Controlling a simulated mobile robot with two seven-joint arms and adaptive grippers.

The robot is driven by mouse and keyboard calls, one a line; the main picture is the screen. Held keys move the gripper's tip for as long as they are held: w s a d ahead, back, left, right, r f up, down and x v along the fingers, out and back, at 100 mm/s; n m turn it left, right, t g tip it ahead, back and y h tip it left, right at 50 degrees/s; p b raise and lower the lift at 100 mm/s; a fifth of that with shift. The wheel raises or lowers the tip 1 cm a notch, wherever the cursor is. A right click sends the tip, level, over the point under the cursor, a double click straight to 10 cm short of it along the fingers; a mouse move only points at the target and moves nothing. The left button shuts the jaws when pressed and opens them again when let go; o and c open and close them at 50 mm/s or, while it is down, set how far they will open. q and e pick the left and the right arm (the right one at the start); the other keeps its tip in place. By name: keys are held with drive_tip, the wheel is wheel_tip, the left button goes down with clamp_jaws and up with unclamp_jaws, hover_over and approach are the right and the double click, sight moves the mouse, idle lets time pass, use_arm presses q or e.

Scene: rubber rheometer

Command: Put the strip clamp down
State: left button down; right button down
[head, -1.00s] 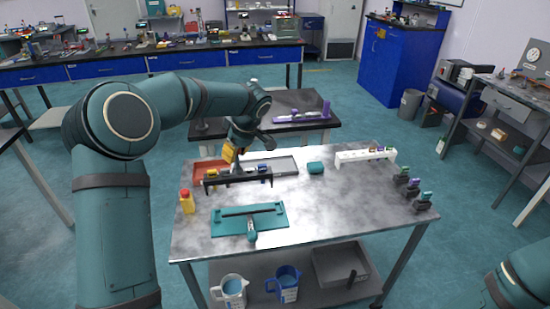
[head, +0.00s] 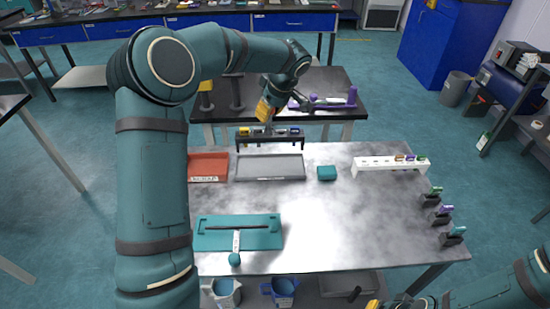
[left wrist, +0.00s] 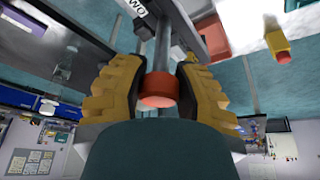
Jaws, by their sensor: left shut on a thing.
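In the left wrist view, the yellow-padded fingers of my left gripper (left wrist: 158,88) are closed around a grey post with an orange-red collar (left wrist: 158,92). My right gripper (head: 374,303) shows only as a yellow bit at the bottom edge; its opening is hidden.
A red tray (head: 208,178) and a grey tray (head: 270,179) lie at the back of the steel table (head: 340,225). A teal mat (head: 210,240), teal block (head: 327,173), white rack (head: 385,168) and several small stands are around. The table's middle is clear. A dark table stands behind.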

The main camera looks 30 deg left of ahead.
sight(272, 135)
use_arm(q)
wheel_tip(272, 135, down, 5)
drive_tip(key=shift+r+b, duration=0.2)
drive_tip(key=shift+b, duration=0.15)
wheel_tip(272, 135, down, 5)
drive_tip(key=shift+f+b, duration=0.2)
drive_tip(key=shift+b, duration=0.15)
drive_tip(key=shift+r, duration=0.1)
drive_tip(key=c, duration=0.7)
unclamp_jaws()
